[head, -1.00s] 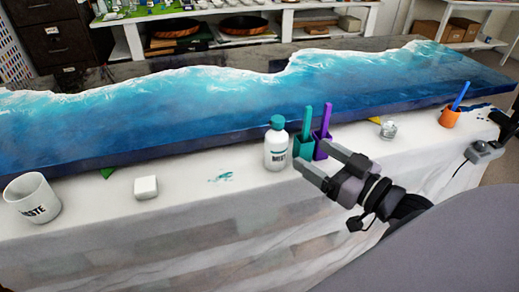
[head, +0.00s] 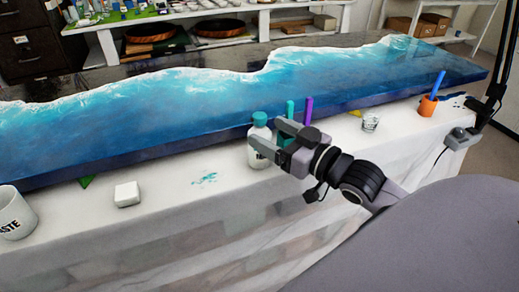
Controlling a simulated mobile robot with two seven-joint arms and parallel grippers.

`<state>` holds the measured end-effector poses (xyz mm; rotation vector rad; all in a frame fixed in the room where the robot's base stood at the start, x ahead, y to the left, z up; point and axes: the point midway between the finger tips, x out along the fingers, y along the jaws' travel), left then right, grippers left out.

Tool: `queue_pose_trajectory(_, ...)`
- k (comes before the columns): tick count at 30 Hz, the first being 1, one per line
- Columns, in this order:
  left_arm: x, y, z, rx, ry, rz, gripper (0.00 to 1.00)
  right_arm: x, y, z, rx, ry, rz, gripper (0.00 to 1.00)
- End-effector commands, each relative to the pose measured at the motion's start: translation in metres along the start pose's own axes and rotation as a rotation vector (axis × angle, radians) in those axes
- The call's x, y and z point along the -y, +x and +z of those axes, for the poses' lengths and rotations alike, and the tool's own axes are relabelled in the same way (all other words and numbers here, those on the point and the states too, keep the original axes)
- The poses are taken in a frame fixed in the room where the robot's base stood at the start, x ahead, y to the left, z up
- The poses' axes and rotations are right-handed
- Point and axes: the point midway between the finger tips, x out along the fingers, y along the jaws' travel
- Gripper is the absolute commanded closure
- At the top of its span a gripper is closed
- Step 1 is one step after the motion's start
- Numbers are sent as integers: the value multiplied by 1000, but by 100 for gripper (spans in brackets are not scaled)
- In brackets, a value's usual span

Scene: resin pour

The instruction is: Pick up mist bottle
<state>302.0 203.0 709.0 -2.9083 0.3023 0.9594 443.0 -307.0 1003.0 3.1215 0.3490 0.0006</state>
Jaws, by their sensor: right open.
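The mist bottle (head: 260,133) is white with a teal cap and stands upright on the white-covered table, just in front of the blue resin slab. My right gripper (head: 262,136) is open at the bottle, with its fingers pointing left. One finger crosses in front of the bottle's lower body and the other is near its right side. The label is mostly hidden by the finger. Whether the fingers touch the bottle I cannot tell. My left gripper is not in view.
Behind my right gripper are a teal stick (head: 290,108) and a purple stick (head: 308,109), their holders mostly hidden. A clear cup (head: 370,122) and an orange cup (head: 427,107) stand to the right. A white block (head: 127,194) and a waste cup (head: 14,214) are left. The wave-patterned slab (head: 200,110) lies behind.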

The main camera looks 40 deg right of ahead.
Motion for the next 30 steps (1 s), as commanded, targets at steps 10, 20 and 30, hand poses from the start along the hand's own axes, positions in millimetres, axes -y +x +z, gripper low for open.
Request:
queue_pose_trajectory(10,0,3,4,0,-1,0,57,0,22,0,-3,0,0,25)
queue_pose_trajectory(20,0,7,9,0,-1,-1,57,0,52,0,-1,1,0,25)
queue_pose_trajectory(30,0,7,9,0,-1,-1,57,0,55,0,1,0,-1,25)
